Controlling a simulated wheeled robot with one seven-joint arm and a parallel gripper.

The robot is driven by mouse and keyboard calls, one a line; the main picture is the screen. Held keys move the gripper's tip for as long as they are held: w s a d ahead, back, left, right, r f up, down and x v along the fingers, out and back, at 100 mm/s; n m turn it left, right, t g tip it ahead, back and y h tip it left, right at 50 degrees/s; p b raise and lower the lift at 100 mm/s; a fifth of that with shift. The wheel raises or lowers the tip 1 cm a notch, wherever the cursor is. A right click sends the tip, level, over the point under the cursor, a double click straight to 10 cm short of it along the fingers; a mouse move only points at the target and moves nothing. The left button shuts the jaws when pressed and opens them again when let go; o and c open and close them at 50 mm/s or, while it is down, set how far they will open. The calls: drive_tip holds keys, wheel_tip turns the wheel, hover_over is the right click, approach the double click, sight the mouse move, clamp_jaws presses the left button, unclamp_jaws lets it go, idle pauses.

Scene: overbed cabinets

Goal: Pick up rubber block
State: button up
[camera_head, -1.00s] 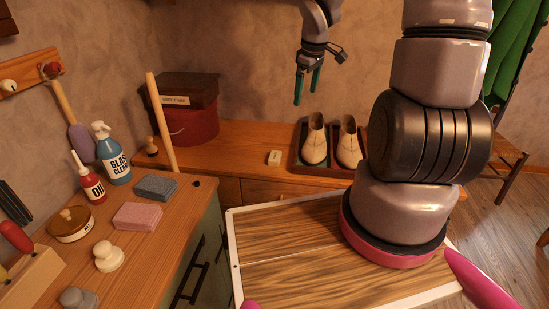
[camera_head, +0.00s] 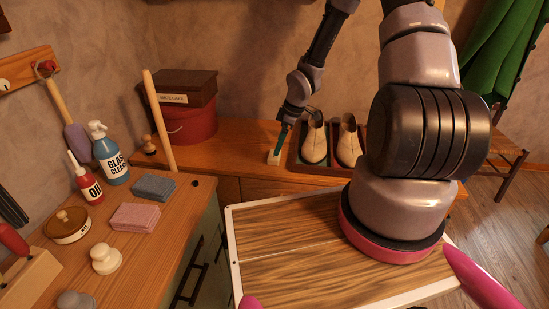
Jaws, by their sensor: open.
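The rubber block (camera_head: 273,158) is a small pale block on the wooden bench, just left of the shoe tray. My gripper (camera_head: 279,147) has green fingers and points down at the block. Its fingertips are at the block and hide part of it. The jaws are open, and I cannot tell whether they touch the block.
Bench (camera_head: 222,157) between is clear.

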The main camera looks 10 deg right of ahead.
drive_tip(key=x, duration=0.5)
drive_tip(key=shift+s+a+f, duration=0.1)
drive_tip(key=shift+c, duration=0.3)
drive_tip(key=c, duration=1.2)
wheel_tip(320, 180, up, 10)
